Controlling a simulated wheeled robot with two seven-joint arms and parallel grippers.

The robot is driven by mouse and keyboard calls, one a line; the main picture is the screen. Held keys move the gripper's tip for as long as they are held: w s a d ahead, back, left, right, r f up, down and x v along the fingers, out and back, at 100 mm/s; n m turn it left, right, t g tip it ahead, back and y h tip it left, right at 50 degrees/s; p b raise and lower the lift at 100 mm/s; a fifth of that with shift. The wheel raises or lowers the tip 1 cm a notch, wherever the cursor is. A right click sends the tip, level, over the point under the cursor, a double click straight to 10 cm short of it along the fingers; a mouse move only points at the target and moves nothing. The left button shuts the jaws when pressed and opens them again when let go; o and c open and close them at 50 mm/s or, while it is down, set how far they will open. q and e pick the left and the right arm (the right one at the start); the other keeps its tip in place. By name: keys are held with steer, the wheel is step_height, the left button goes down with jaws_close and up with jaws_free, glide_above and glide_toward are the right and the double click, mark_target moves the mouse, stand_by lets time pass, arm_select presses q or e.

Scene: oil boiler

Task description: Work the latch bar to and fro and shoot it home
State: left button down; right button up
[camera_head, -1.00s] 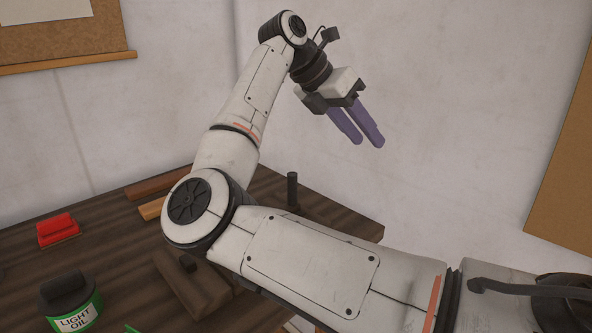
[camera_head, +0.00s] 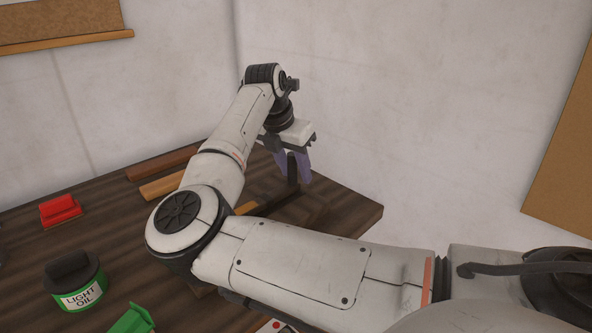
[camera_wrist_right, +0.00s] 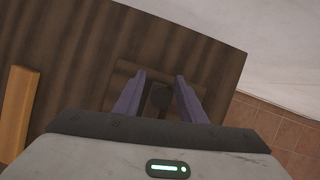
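A dark upright handle (camera_head: 292,176) stands on a wooden base near the table's far right corner; I take it to be part of the latch. My right gripper (camera_head: 295,170) points down over it with its purple fingers apart. In the right wrist view the round top of the handle (camera_wrist_right: 160,97) sits between the two open fingers (camera_wrist_right: 160,85), with narrow gaps beside it. The wooden base (camera_wrist_right: 125,72) shows below it. My right arm hides much of the near table. I cannot make out the rest of the latch bar. My left gripper is out of view.
On the dark table (camera_head: 110,225) are a red object (camera_head: 60,210), a light oil can (camera_head: 76,285), a green object (camera_head: 133,320) and wooden strips (camera_head: 162,187). Pale walls stand close behind. The table ends just right of the handle.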

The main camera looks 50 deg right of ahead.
steer(key=shift+d+f, duration=0.25)
steer(key=shift+f, duration=0.3)
jaws_close()
